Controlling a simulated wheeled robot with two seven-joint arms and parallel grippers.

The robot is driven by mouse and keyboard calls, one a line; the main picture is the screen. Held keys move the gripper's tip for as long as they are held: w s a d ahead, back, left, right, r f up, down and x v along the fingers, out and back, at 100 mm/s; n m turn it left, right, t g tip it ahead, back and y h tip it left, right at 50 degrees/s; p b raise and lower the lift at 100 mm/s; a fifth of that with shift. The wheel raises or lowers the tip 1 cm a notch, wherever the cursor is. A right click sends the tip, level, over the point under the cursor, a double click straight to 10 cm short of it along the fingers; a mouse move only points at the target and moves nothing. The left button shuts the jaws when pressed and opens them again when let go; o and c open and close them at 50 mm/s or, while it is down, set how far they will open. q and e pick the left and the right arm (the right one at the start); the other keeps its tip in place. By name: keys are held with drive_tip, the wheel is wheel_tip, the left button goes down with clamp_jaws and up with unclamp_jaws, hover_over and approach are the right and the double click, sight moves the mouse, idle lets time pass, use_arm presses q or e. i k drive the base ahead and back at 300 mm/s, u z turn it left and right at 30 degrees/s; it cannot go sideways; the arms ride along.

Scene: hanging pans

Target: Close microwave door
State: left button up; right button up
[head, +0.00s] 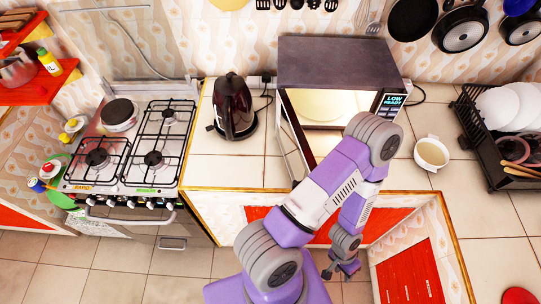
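The microwave (335,62) stands on the tiled counter against the back wall, with a dark top and a lit display reading "LOW READY". Its door (294,140) is open, hinged at the left and swung out toward the counter's front edge. The lit cavity shows. My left arm rises in front of the microwave and bends down, covering part of its front. My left gripper (341,271) hangs low, in front of the counter and apart from the door; its fingers look spread, with nothing between them. My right gripper is not in view.
A dark kettle (233,105) stands left of the door, with some bare counter between. A gas stove (135,145) is further left. A white cup (431,154) and a dish rack (485,135) are to the right. Pans (462,30) hang on the wall.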

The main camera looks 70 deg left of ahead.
sight(293, 153)
drive_tip(key=k, duration=0.65)
drive_tip(key=z, duration=1.2)
drive_tip(key=i, duration=0.7)
drive_tip(key=u, duration=3.5)
drive_tip(key=i, duration=0.5)
drive_tip(key=z, duration=0.05)
drive_tip(key=k, duration=0.5)
drive_tip(key=z, duration=0.45)
drive_tip(key=i, duration=0.35)
drive_tip(key=u, duration=0.45)
